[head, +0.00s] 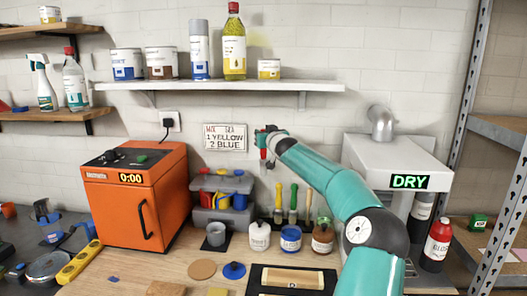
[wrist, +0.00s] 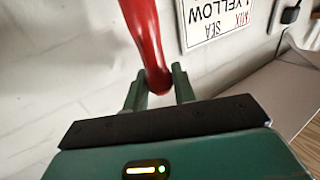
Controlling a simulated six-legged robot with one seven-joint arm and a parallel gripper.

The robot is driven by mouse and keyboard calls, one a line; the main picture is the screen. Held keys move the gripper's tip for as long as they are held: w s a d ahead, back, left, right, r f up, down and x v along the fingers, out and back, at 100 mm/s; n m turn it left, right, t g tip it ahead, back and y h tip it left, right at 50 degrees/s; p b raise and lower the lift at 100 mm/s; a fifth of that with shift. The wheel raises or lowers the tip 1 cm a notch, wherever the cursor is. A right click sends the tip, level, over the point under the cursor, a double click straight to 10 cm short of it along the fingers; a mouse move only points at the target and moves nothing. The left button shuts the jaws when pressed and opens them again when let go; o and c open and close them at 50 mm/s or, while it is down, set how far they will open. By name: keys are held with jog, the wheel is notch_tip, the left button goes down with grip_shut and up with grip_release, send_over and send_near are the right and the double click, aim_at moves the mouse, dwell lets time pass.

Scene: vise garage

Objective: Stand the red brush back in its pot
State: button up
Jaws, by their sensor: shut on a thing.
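The red brush (wrist: 143,35) shows in the wrist view as a smooth red handle with its rounded end between the two green fingers of my gripper (wrist: 160,84). My gripper is shut on it. In the head view my gripper (head: 268,139) is in the air below the wall shelf, right of the white sign, and a small red part of the brush (head: 263,154) shows there. The brush's bristles are out of sight. A grey pot (head: 216,240) stands on the bench in front of the grey bins; I cannot tell whether it is the brush's own pot.
Several upright brushes (head: 293,200) stand behind white, blue and brown jars (head: 290,240). An orange oven (head: 133,197) stands left and a grey machine reading DRY (head: 405,165) right. The wall shelf (head: 220,86) is above my gripper. A wooden block (head: 292,276) lies in front.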

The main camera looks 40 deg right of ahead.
jog(key=shift+w+f, duration=0.1)
jog(key=shift+f, duration=0.45)
jog(key=shift+a+f, duration=0.1)
jog(key=shift+f, duration=0.55)
jog(key=shift+d+f, duration=0.2)
jog(key=shift+f, duration=8.1)
jog(key=o, duration=1.1)
jog(key=shift+c, duration=0.2)
